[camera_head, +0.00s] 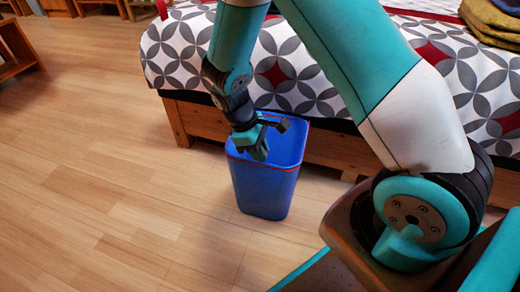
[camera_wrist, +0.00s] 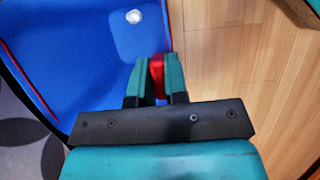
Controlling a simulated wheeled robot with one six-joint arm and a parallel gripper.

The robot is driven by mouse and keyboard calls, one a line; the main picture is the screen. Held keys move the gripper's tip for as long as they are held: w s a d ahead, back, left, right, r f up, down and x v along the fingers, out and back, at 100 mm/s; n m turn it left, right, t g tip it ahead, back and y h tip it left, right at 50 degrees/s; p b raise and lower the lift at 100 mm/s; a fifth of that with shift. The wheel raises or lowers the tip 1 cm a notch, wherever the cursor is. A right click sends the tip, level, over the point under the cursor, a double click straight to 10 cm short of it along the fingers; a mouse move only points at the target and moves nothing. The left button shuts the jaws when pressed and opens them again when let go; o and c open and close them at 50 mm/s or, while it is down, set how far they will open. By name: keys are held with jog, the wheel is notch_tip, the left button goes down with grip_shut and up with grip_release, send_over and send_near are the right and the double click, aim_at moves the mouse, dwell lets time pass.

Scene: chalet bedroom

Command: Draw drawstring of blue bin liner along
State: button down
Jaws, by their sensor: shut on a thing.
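The blue bin liner (camera_head: 262,188) shows as an upright blue bin shape on the wood floor beside the bed, its top open. A red drawstring (camera_head: 285,170) runs round its rim. In the wrist view the blue liner (camera_wrist: 100,40) fills the upper left, with a red line of drawstring along its left edge. My gripper (camera_head: 259,153) is at the rim, on the near left side. In the wrist view my gripper (camera_wrist: 157,75) is shut on a red piece of the drawstring (camera_wrist: 157,72) between its fingertips. My wrist hides part of the rim in the head view.
A bed with a patterned cover (camera_head: 185,55) and wooden frame (camera_head: 200,118) stands right behind the bin. Folded cloths (camera_head: 492,22) lie on it at the top right. Wood floor (camera_head: 100,170) is clear to the left. A small white round spot (camera_wrist: 133,16) shows inside the blue.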

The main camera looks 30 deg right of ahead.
jog(key=shift+r+p, duration=1)
jog(key=shift+p, duration=0.1)
jog(key=shift+r, duration=0.15)
notch_tip(320, 180, up, 4)
jog(key=p, duration=0.5)
jog(key=shift+p, duration=0.35)
jog(key=c, duration=1.1)
grip_release()
